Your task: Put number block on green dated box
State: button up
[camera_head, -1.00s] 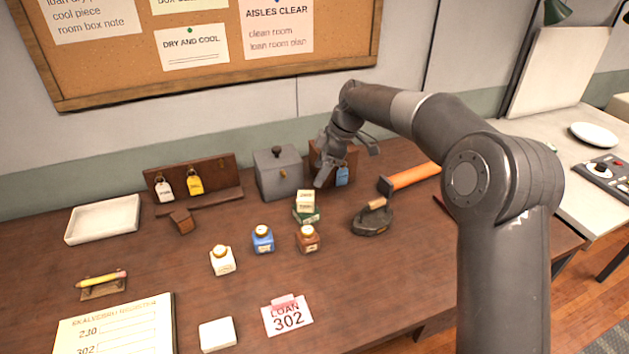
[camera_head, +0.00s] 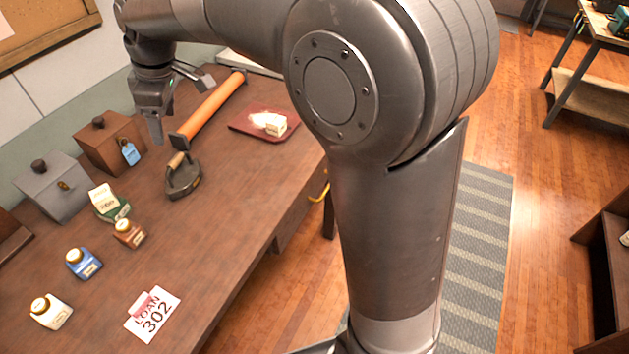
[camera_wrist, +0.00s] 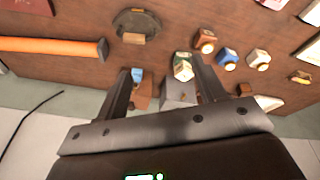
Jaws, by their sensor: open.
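A small cream block (camera_head: 102,196) with dark print too small to read rests on a green box (camera_head: 121,212), left of the iron. The pair also shows in the wrist view, the cream block (camera_wrist: 183,73) and the green box (camera_wrist: 182,58). Another cream block (camera_head: 276,125) with small print lies on a dark red tray (camera_head: 248,113) at the table's right side. I cannot tell which block is the number block.
A brown box (camera_head: 105,140) with a blue tag and a grey box (camera_head: 50,187) stand at the back. Table between iron and tray is clear.

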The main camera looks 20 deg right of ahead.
jog(key=s+d+r+m+t+h, duration=0.1)
jog(key=s+d+r+m+t, duration=0.1)
jog(key=s+d+m, duration=0.8)
jog(key=s+d+f+m+t, duration=0.1)
jog(key=s+d+f+m, duration=0.1)
jog(key=s+d, duration=0.5)
jog(key=s+d+f+m+t+h, duration=0.1)
jog(key=s+d+f+m, duration=0.1)
jog(key=s+d, duration=0.4)
jog(key=shift+s+d+f+m, duration=0.25)
jog(key=shift+s+d+m, duration=0.15)
jog(key=shift+d, duration=0.65)
